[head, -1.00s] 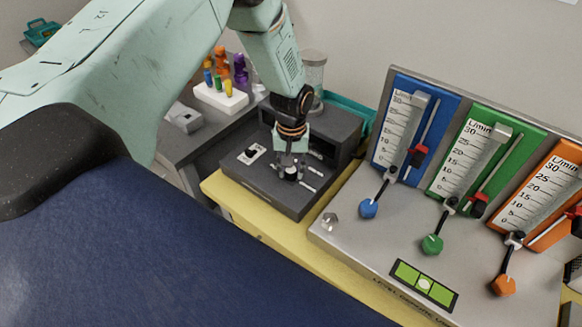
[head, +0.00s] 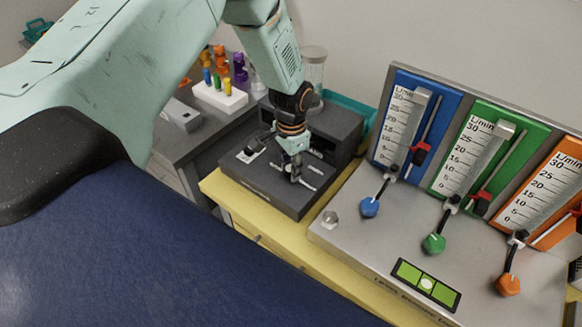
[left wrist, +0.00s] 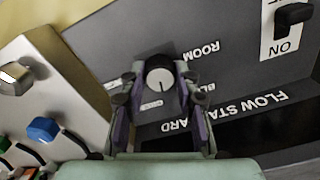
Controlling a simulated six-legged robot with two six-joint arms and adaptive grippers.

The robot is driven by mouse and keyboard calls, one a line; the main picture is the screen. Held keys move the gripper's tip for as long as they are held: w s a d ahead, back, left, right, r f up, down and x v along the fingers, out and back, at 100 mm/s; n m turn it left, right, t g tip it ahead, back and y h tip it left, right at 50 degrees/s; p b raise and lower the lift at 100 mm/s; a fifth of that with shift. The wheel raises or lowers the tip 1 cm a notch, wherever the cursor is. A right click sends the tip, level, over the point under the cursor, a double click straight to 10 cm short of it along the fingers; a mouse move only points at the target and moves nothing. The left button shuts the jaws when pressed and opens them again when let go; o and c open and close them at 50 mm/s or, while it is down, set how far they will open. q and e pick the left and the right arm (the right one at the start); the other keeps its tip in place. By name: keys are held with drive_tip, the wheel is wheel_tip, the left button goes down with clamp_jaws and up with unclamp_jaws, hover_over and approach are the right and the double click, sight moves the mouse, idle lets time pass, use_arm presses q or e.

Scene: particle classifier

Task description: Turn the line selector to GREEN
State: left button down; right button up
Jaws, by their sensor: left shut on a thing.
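The line selector is a round knob (left wrist: 159,80) with a white pointer line, on the top face of the dark grey flow standard box (head: 272,182). In the left wrist view the pointer line runs up and down in the picture. My left gripper (head: 295,177) is over the box in the head view and hides most of the knob. In the left wrist view its two fingers (left wrist: 158,88) are shut on the knob from both sides. Labels reading ROOM and BL... show right of the knob; the others are partly hidden or unreadable. My right gripper is not in view.
A black toggle switch (left wrist: 294,14) marked ON sits on the same box. A white rack (head: 220,95) with coloured pegs stands behind left.

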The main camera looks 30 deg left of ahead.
use_arm(q)
drive_tip(key=shift+m+b, duration=0.3)
drive_tip(key=shift+m, duration=1.4)
drive_tip(key=c, duration=1)
unclamp_jaws()
wheel_tip(320, 180, up, 12)
drive_tip(key=shift+r, duration=0.1)
drive_tip(key=shift+s, duration=0.15)
